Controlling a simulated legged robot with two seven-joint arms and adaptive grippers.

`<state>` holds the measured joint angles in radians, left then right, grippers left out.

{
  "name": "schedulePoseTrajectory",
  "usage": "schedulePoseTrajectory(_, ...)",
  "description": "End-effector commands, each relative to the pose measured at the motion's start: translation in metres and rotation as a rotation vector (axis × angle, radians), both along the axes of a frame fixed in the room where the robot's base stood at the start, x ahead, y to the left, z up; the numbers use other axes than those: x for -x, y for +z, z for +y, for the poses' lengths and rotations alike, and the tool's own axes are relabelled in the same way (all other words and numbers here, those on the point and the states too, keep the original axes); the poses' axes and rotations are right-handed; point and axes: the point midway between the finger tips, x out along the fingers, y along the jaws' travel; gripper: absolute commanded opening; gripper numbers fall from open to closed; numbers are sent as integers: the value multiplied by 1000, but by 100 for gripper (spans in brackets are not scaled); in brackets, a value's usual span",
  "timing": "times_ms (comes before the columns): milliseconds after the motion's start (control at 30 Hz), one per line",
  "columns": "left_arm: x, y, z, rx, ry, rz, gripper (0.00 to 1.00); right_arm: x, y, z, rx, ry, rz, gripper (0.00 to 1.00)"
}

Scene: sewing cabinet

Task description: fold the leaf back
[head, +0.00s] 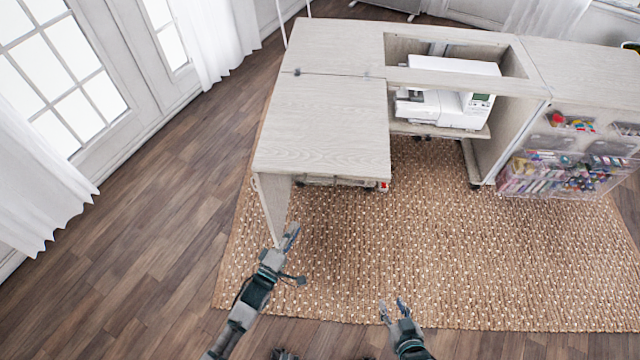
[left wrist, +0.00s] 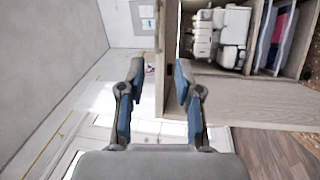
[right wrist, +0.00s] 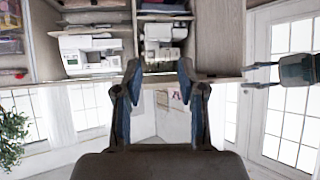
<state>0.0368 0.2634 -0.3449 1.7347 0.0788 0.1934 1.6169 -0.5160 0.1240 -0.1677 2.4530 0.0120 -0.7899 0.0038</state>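The pale wood leaf (head: 325,125) lies flat and level at the front left of the cabinet, with hinges along its back edge. A pale upright panel (head: 272,205) stands under its left front corner. My left gripper (head: 293,236) is open and low, close to the panel's lower end; touching or apart, I cannot tell. In the left wrist view its open fingers (left wrist: 158,75) show before the panel and the leaf, with nothing clearly held. My right gripper (head: 393,308) is open and empty over the rug's front part, well short of the leaf; its parted fingers show in the right wrist view (right wrist: 160,75).
A white sewing machine (head: 450,97) sits in the cabinet opening, right of the leaf. The fixed top (head: 335,45) behind the leaf is bare. Clear bins (head: 560,172) of supplies hang at the right. A woven rug (head: 440,255) covers the floor; white curtains (head: 40,165) hang at left.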

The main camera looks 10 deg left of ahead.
Motion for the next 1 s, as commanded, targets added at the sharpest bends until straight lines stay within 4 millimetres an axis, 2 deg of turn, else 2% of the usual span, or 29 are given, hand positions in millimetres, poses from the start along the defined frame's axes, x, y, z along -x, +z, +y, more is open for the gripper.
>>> schedulePoseTrajectory(167,-22,6,-6,17,-4,-7,34,-9,10,6,-13,2,-63,40)
schedulePoseTrajectory(367,-64,12,-24,17,-3,-5,34,-24,25,13,-51,6,-201,40)
schedulePoseTrajectory(700,-132,23,-53,14,-3,-3,34,-41,66,25,-132,10,-492,40)
schedulePoseTrajectory(833,-147,26,-59,14,-2,-2,34,-43,78,26,-155,10,-571,40)
schedulePoseTrajectory(1000,-156,29,-63,14,-2,-2,34,-43,87,27,-168,11,-619,40)
